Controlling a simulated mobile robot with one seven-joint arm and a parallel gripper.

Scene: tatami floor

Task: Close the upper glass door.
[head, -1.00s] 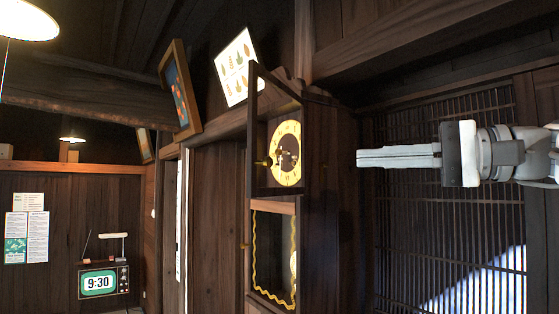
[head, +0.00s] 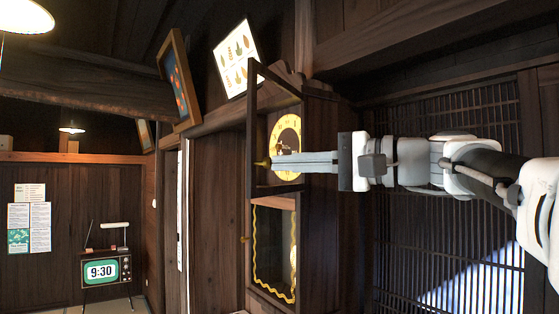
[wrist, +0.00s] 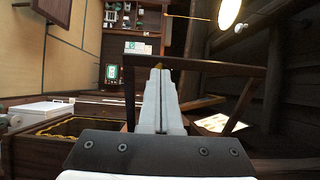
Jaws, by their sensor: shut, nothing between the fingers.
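The tall dark wooden clock (head: 318,190) stands beside the lattice. Its upper glass door (head: 251,115) is open, swung out toward the left of the head view, with a small brass knob (head: 261,163) on its free edge. The door's dark frame shows in the wrist view (wrist: 215,67), across the fingertips. My gripper (head: 274,162) is shut and empty. Its fingers cross in front of the round gold dial (head: 287,133), tips close to the knob; I cannot tell whether they touch the door. The fingers hide part of the dial.
The lower glass door (head: 272,250) with wavy gold trim is below. A lattice screen (head: 450,215) stands behind my arm. A framed picture (head: 180,82) and a white poster (head: 236,60) hang near the clock. A retro television (head: 105,270) stands far left.

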